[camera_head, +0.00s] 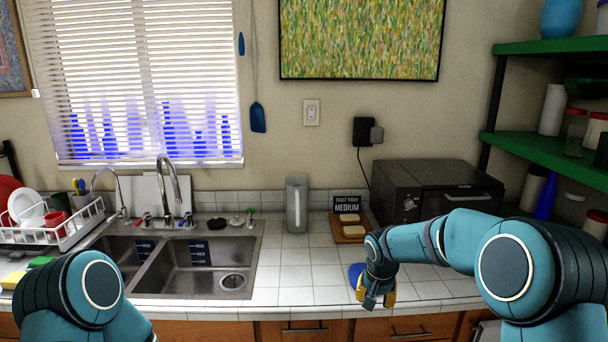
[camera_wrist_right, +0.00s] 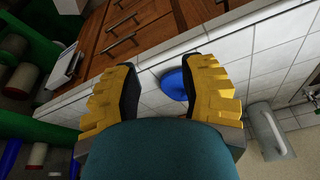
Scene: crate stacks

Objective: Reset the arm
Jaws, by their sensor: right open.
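My right arm (camera_head: 455,240) reaches in from the right in the head view, bent over the counter. Its gripper (camera_head: 376,296) points down near the counter's front edge, just in front of a blue plate or bowl (camera_head: 356,273), which it partly hides. In the right wrist view the yellow fingers of the right gripper (camera_wrist_right: 162,88) are spread apart with nothing between them held. The blue item (camera_wrist_right: 174,84) lies beyond them on the tiles. My left arm (camera_head: 88,290) shows at the lower left; its gripper is out of view.
A black toaster oven (camera_head: 435,190) stands behind my right arm. A board with bread slices (camera_head: 350,228) and a sign (camera_head: 347,203) lies beside it. A grey pitcher (camera_head: 297,204) stands near the double sink (camera_head: 253,262). Green shelves (camera_head: 545,147) rise at right. The counter centre is clear.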

